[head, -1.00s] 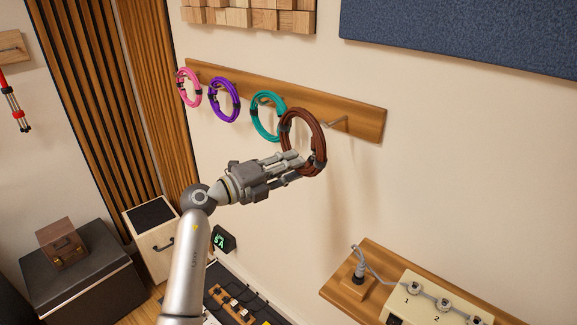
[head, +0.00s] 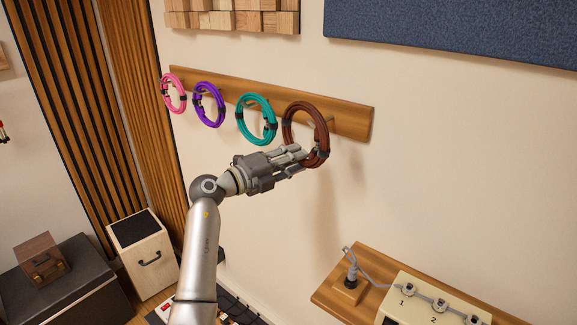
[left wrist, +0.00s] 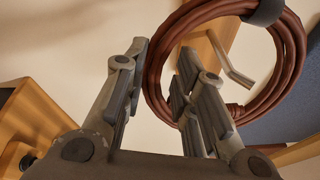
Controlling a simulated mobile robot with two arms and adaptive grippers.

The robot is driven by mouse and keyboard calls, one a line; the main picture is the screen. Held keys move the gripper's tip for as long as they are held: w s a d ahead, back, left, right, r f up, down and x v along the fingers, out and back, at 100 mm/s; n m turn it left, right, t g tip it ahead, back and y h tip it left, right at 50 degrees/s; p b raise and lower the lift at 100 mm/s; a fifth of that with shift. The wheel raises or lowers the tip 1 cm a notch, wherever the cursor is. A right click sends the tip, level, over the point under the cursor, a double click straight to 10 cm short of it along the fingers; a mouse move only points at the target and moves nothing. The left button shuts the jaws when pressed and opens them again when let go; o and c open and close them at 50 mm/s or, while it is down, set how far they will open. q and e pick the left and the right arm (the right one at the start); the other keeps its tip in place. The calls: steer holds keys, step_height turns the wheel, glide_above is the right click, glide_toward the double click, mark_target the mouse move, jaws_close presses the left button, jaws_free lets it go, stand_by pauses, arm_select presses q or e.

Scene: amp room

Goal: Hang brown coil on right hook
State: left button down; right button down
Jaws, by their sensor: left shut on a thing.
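The brown coil (head: 323,132) is a ring of cable with dark ties, held upright in front of the right part of the wooden hook board (head: 355,118). My left gripper (head: 308,157) is shut on its lower edge; the fingers also show in the left wrist view (left wrist: 162,62). The right hook (head: 330,119) shows just at the coil's right edge. In the left wrist view the bent metal hook (left wrist: 232,66) appears inside the brown coil's opening (left wrist: 292,50). I cannot tell whether it passes through the ring. My right gripper is out of view.
Teal (head: 271,122), purple (head: 220,105) and pink (head: 182,95) coils hang along the board to the left. A blue panel (head: 450,35) is above right. A wooden shelf (head: 325,293) with a switch box (head: 425,305) is below right. The wall right of the board is clear.

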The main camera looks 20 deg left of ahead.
arm_select(q)
steer(key=w+d+f+b, duration=0.2)
steer(key=w+b, duration=0.1)
steer(key=w, duration=0.2)
steer(key=shift+w+f+b, duration=0.15)
steer(key=shift+f+b, duration=0.1)
steer(key=shift+b, duration=0.15)
stand_by(0.4)
steer(key=shift+d, duration=0.1)
stand_by(0.5)
steer(key=c, duration=1.1)
jaws_free()
steer(key=shift+f, duration=0.1)
